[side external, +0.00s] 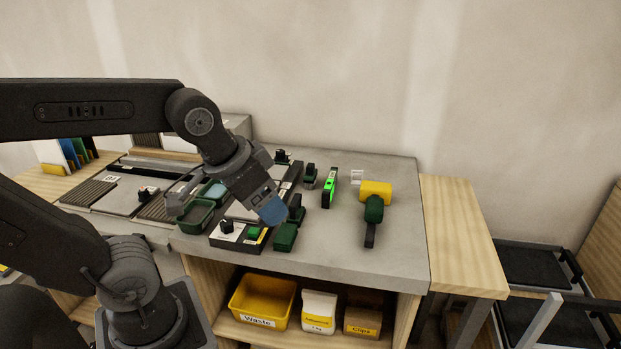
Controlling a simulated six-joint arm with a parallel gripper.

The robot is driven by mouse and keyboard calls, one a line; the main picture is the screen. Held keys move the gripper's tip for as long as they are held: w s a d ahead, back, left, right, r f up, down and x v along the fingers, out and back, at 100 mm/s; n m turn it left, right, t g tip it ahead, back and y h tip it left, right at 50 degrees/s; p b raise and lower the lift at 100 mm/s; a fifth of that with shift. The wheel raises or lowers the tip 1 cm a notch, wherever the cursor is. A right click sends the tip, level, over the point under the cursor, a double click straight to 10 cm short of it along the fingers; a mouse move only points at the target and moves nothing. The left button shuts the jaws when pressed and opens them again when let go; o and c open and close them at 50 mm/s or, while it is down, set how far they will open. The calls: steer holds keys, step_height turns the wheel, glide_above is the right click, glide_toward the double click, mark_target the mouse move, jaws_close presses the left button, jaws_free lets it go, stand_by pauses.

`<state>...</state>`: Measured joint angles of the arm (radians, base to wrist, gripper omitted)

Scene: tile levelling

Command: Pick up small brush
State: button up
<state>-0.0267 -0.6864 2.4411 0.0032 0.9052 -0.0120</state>
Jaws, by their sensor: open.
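My gripper (266,206) hangs over the middle of the grey worktop, its blue end pointing down. It is open, and no object shows held in it. I cannot tell for certain which item is the small brush. Several small dark-green items lie close to the gripper's right: one with a dark upper part (296,208), a flat one below it (285,237) and one further back (311,176). Further right lies a tool with a yellow block, a dark-green middle (374,209) and a dark handle. The arm hides part of the worktop behind the gripper.
A bright green level (329,188) lies on the worktop (400,255). A green tray (195,218) and a light-blue block (213,192) are left of the gripper. Grey tiles (113,199) lie at far left. A yellow waste bin (262,300) sits below. The worktop's right front is clear.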

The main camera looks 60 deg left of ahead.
steer(key=w+a+r+n+g+y, duration=0.1)
steer(key=w+a+r+n, duration=0.1)
steer(key=w+a, duration=0.3)
steer(key=w+a+r+n, duration=0.1)
steer(key=w+a, duration=0.2)
steer(key=w, duration=0.5)
steer(key=n+g+y, duration=0.1)
steer(key=n+g, duration=0.1)
steer(key=n, duration=0.4)
glide_toward(310, 165)
steer(key=x, duration=0.6)
steer(key=shift+w+a+f, duration=0.1)
steer(key=shift+w+f, duration=0.05)
steer(key=shift+f, duration=0.2)
steer(key=shift+x, duration=2.95)
steer(key=c, duration=1.2)
